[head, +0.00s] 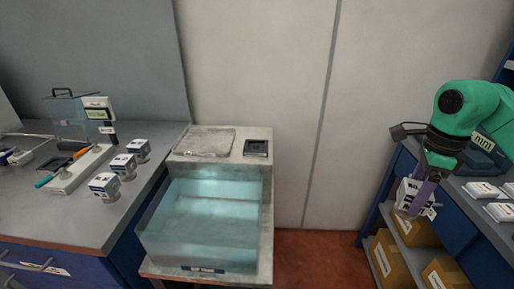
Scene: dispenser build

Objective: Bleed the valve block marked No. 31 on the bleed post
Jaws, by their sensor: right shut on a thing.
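My right gripper (426,192) is at the right, at the end of the green arm. It is shut on a white block (406,194) with dark marking, held in front of the right-hand shelf unit; its number is too small to read. Three similar white and dark blocks stand on the left bench: a far one (138,147), a middle one (124,165) and a near one (104,186). Their numbers cannot be read either. An upright post with a small display (98,114) stands behind them; I cannot tell whether it is the bleed post. My left gripper is out of view.
A clear water tank (160,237) stands in the middle, with a dark square plate (256,148) on the ledge behind it. Cardboard boxes (393,266) fill the shelves below my right gripper.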

